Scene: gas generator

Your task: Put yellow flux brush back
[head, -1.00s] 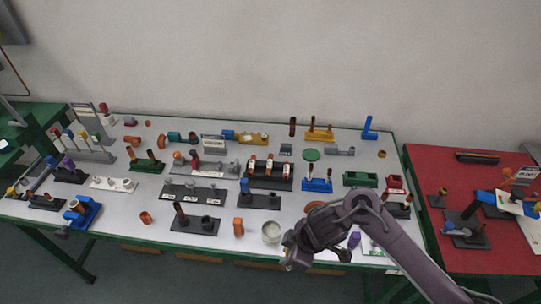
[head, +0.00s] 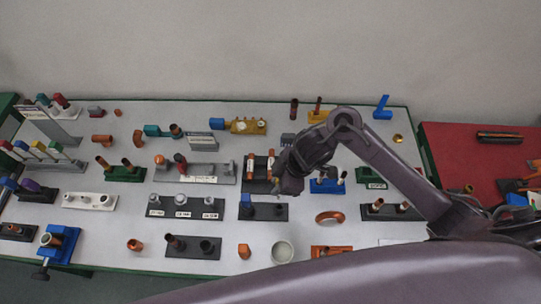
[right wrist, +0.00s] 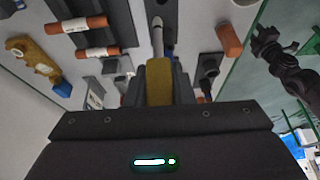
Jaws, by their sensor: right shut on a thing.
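My right gripper (head: 290,185) is over the middle of the table in the head view. In the right wrist view it (right wrist: 159,82) is shut on the yellow handle of the flux brush (right wrist: 159,80), with a grey finger on each side. The brush's thin pale end (right wrist: 157,38) points out past the fingertips. In the head view the brush is not clear. A grey rack (head: 52,166) at the table's left holds several slim tools with coloured ends. A dark jointed part that looks like my left gripper (right wrist: 278,52) shows beyond the table edge in the wrist view; its jaws are unclear.
Many small parts stand close together on the white table. A blue clamp (head: 58,244) is at front left. A red table (head: 455,150) is at right.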

